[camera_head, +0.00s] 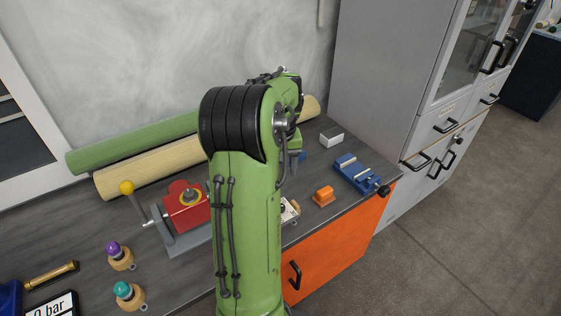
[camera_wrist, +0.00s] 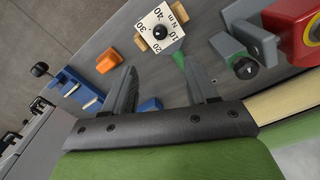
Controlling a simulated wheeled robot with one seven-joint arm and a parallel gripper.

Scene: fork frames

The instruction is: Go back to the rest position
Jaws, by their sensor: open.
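My gripper shows in the wrist view (camera_wrist: 161,70) with its two grey fingers spread apart and nothing between them. It hangs over the grey workbench (camera_head: 85,205). In the wrist view, a white dial plate (camera_wrist: 150,20) marked in N m, with a black knob, lies beyond the fingertips. A small blue piece (camera_wrist: 150,105) shows between the fingers, lower down. In the head view my green arm stands in the middle of the picture and reaches over the bench. It hides most of my gripper and part of the dial plate.
A red device (camera_head: 187,210) with a yellow-knobbed lever stands left of my arm. An orange block (camera_head: 324,196), a blue vise (camera_head: 357,174) and a white box (camera_head: 332,137) lie to the right. Green (camera_head: 130,145) and cream (camera_head: 150,168) rolls lie along the wall. Grey cabinets (camera_head: 375,80) stand at right.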

